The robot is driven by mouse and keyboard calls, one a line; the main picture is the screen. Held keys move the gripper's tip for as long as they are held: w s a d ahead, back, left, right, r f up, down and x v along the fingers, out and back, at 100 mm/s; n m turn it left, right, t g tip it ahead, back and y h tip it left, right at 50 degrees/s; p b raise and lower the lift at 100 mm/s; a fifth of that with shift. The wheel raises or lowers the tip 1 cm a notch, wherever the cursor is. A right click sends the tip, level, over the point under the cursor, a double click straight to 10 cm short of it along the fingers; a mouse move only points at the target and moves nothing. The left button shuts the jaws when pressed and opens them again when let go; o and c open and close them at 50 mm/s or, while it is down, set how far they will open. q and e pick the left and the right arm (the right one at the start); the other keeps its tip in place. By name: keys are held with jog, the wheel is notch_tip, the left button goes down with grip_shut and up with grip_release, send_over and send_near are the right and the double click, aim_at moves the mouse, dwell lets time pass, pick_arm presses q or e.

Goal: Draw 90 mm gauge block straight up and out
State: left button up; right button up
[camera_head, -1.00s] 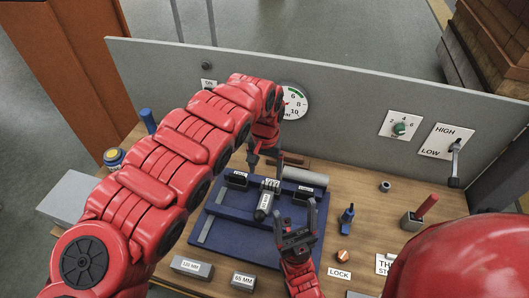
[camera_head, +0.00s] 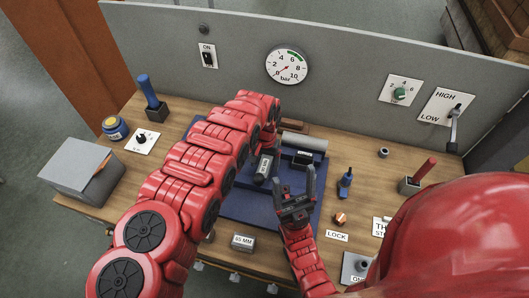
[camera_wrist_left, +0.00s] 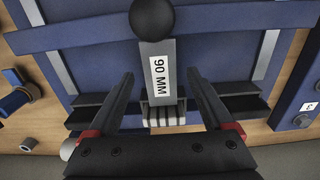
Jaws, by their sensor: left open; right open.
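The 90 mm gauge block (camera_wrist_left: 156,75) is a grey bar with a white "90 MM" label, lying in a blue fixture (camera_wrist_left: 100,62). In the head view the block (camera_head: 264,166) shows just right of my left arm, on the fixture (camera_head: 240,210). My left gripper (camera_wrist_left: 160,78) is open, with one finger on each side of the block and a gap on both sides. In the head view its fingers are mostly hidden by my arm. A black ball (camera_wrist_left: 153,18) sits at the block's far end in the wrist view. My right gripper (camera_head: 297,192) is open and empty over the fixture's right edge.
A 65 mm block (camera_head: 242,242) lies in front of the fixture. A grey cylinder (camera_head: 304,142) lies behind it. A blue tool (camera_head: 346,180), a copper knob (camera_head: 340,219) and a red-handled holder (camera_head: 412,185) stand at right. A panel with a gauge (camera_head: 287,65) closes the back.

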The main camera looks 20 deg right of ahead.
pick_arm(q)
jog(key=shift+d+f, duration=0.1)
jog(key=shift+f, duration=1.1)
grip_shut()
jog(key=c, duration=0.8)
grip_release()
grip_shut()
jog(key=shift+w+r+p, duration=0.1)
jog(key=shift+r+p, duration=0.2)
jog(key=shift+p, duration=0.05)
jog(key=shift+r+p, duration=1.25)
jog(key=shift+r, duration=0.5)
